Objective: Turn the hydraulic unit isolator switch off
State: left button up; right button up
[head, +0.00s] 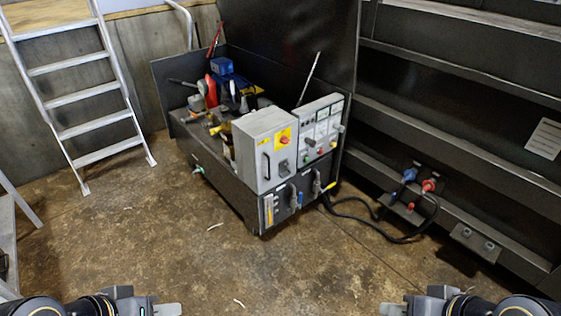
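The hydraulic unit (222,177) stands on the floor in the middle of the head view. A grey cabinet (252,155) on its front carries a red rotary knob on a yellow plate (284,138), which looks like an isolator switch. A dark handle or latch (284,166) sits below it. The knob's exact position is too small to read. My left gripper (167,309) and my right gripper (392,309) are at the bottom edge, far from the unit and touching nothing visible. Both are partly cut off, so their opening is unclear.
A control panel (321,132) with several buttons adjoins the cabinet on the right. Black cables (350,216) run to blue and red plugs (429,186) on the dark compactor frame. A ladder (95,103) stands at left. The floor before the unit is mostly clear.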

aim_at(284, 139)
jog(key=i+l, duration=0.15)
jog(key=i, duration=0.25)
jog(key=i+l+u, duration=0.1)
jog(key=i, duration=0.3)
jog(key=i+l, duration=0.3)
jog(key=i+u, duration=0.05)
